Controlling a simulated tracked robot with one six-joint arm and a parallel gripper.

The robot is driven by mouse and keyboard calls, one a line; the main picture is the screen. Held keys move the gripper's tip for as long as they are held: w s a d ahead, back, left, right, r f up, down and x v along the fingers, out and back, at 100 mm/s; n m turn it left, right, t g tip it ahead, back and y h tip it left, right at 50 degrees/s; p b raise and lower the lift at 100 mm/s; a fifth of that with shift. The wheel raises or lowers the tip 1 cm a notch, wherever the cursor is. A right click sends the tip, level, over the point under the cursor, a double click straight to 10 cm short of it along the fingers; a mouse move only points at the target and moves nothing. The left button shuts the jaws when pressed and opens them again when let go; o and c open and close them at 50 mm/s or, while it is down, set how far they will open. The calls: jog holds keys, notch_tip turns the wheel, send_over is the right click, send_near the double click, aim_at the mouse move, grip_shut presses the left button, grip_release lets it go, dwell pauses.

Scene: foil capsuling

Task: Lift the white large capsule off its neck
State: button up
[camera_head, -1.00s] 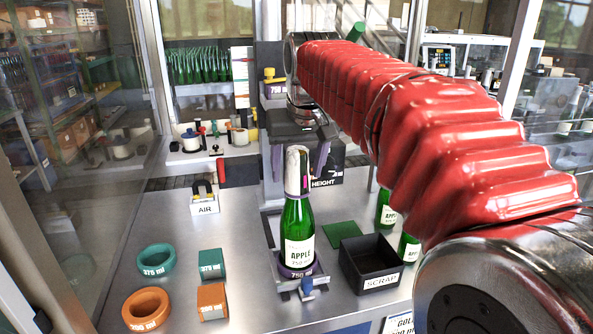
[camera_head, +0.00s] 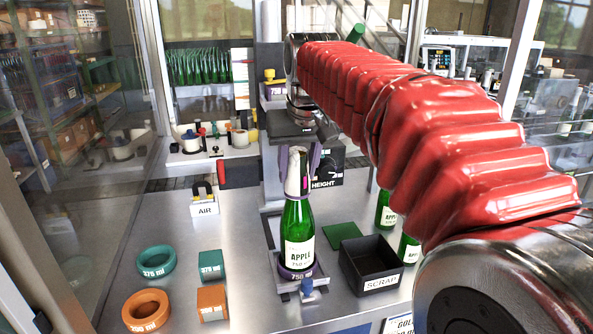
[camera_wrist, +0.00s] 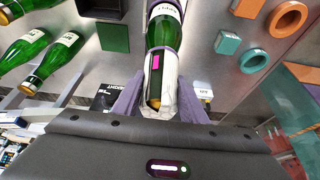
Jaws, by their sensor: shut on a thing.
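The white large capsule (camera_head: 295,172) covers the neck of a green bottle (camera_head: 298,225) labelled APPLE, which stands upright in the purple 750 ml holder (camera_head: 296,272). My gripper (camera_head: 299,160) is at the capsule with one purple finger on each side, shut on it. In the wrist view the capsule (camera_wrist: 169,92) lies between the two fingers (camera_wrist: 160,100), with a pink mark and a dark gold-edged strip on its side. The capsule is still around the neck. The fingers partly hide its sides.
A black SCRAP bin (camera_head: 370,264) stands right of the bottle, with more green bottles (camera_head: 386,210) behind it. Teal (camera_head: 155,262) and orange (camera_head: 146,310) rings and blocks lie at left. The AIR stand (camera_head: 204,199) is back left. The bench between is clear.

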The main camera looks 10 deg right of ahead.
notch_tip(320, 180, up, 18)
dwell(1.0)
dwell(0.5)
jog(key=shift+f, duration=0.15)
jog(key=shift+f, duration=2.2)
